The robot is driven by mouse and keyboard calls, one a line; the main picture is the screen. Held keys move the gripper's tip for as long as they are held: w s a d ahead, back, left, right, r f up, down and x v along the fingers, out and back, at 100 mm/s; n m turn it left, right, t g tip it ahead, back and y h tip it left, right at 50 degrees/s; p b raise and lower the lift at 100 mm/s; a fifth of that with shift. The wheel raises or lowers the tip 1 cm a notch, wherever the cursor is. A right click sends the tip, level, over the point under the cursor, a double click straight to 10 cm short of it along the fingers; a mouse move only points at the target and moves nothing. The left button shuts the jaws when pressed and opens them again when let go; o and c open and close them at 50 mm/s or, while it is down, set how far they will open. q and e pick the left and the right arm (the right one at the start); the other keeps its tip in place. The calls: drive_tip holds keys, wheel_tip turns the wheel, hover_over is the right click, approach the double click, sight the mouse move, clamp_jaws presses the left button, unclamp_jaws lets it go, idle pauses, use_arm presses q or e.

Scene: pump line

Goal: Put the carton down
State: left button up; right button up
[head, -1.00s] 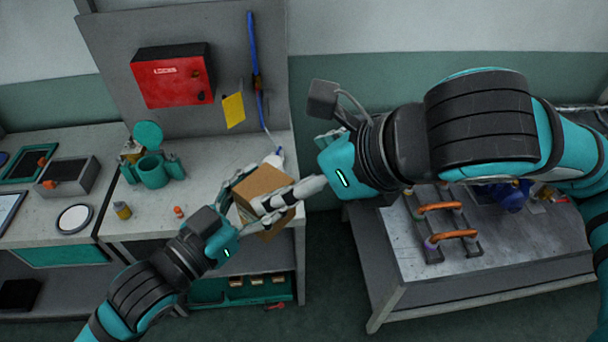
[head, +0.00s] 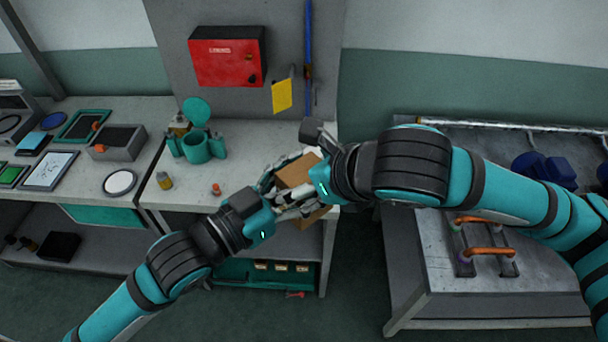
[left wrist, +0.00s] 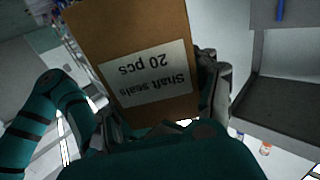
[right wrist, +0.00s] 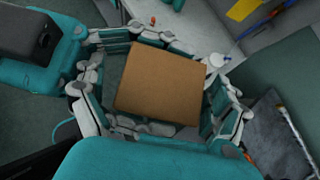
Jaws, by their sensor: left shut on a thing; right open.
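The carton (head: 297,172) is a brown box held in the air at the front right edge of the left bench. Its label, "Shaft seals 20 pcs", shows upside down in the left wrist view (left wrist: 150,80). My left gripper (head: 281,190) is shut on the carton from the left. My right gripper (head: 310,190) is open, with its fingers on either side of the carton. In the right wrist view the carton (right wrist: 162,84) lies between those fingers; I cannot tell whether they touch it. The grippers hide part of the carton in the head view.
A red box (head: 228,57) hangs on the panel behind. The right bench (head: 440,250) holds orange-handled fittings (head: 488,252). Floor shows between the benches.

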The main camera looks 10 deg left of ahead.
drive_tip(key=shift+c, duration=0.3)
drive_tip(key=shift+s+a, duration=0.1)
drive_tip(key=shift+s, duration=0.05)
drive_tip(key=c, duration=1.3)
use_arm(q)
drive_tip(key=o, duration=1.1)
use_arm(e)
drive_tip(key=shift+c, duration=0.2)
use_arm(q)
drive_tip(key=o, duration=0.4)
